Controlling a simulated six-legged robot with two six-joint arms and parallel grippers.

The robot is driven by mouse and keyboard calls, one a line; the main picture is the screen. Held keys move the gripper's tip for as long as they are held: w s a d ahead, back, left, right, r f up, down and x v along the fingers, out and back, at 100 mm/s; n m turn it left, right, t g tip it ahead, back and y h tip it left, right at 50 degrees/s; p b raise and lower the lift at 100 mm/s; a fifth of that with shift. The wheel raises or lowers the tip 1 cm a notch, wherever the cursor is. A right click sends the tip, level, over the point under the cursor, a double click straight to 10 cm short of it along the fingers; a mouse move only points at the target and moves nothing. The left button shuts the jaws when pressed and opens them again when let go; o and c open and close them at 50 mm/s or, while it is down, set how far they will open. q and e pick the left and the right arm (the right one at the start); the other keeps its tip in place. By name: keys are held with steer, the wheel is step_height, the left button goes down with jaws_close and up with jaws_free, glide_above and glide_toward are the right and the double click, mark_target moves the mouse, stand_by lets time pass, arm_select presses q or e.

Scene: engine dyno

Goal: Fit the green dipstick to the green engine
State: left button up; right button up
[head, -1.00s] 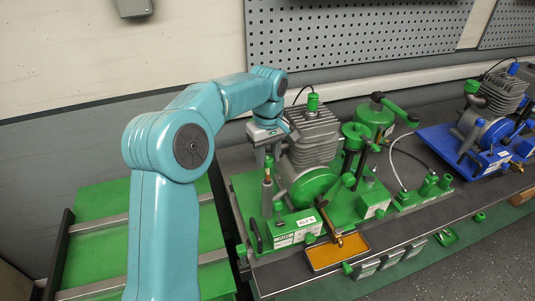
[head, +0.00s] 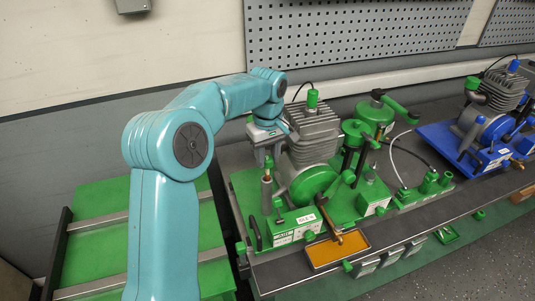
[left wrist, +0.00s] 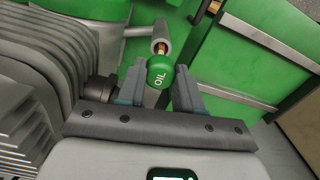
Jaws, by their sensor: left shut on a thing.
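The green engine (head: 313,137) stands on its green base, with finned grey cylinder and green round cover. My left gripper (head: 267,152) is at the engine's left side, above an upright grey tube (head: 266,188). It is shut on the green dipstick's knob, marked OIL (left wrist: 160,72), which sits between the two fingers in the left wrist view. The grey tube with a brass-coloured mouth (left wrist: 163,36) lies just beyond the knob there. The knob stands apart from the tube mouth; whether the rod is inside the tube is hidden. My right gripper is not in view.
An amber tray (head: 337,250) lies at the front of the green base. A green canister with a crank (head: 376,113) stands to the right. A blue engine (head: 490,125) is farther right. A green slatted cart (head: 98,235) stands left of the bench.

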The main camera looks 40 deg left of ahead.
mark_target(267, 170)
arm_select(q)
steer(key=shift+f, duration=0.1)
stand_by(0.4)
steer(key=shift+f+b, duration=0.8)
steer(key=shift+f, duration=0.3)
steer(key=shift+f, duration=0.15)
steer(key=shift+s+f+b, duration=0.1)
steer(key=shift+f+b, duration=1)
steer(key=shift+f, duration=0.3)
steer(key=o, duration=1.7)
steer(key=shift+c, duration=0.2)
steer(key=shift+r, duration=0.1)
